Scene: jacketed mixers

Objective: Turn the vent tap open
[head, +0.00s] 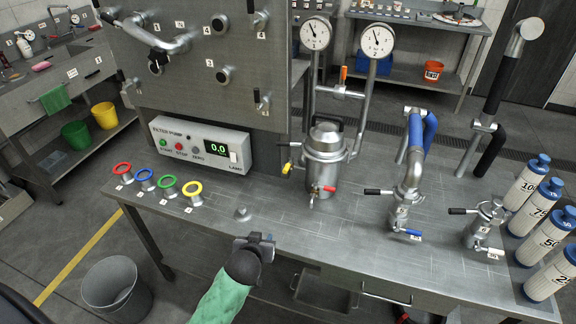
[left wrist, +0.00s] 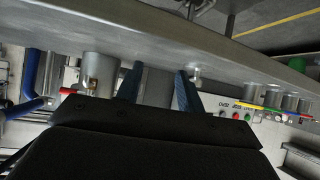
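A steel filter vessel (head: 325,150) stands on the bench in the head view. It carries small taps with a yellow handle (head: 287,168), a black handle (head: 289,144) and a red handle (head: 328,188). No readable label shows which one is the vent tap. The vessel (left wrist: 101,70) and its red handle (left wrist: 68,92) also show in the left wrist view. My left gripper (head: 258,238) is at the bench's front edge, left of and nearer than the vessel, touching no tap. In the left wrist view its fingers (left wrist: 160,88) are apart and empty. My right gripper is not seen.
The filter pump panel (head: 200,143) reads 0.0, with several coloured rings (head: 167,182) before it. Two gauges (head: 378,40) rise behind the vessel. Pipe fittings with black and blue levers (head: 410,190) and white-blue bottles (head: 540,230) stand right. The bench front is mostly clear.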

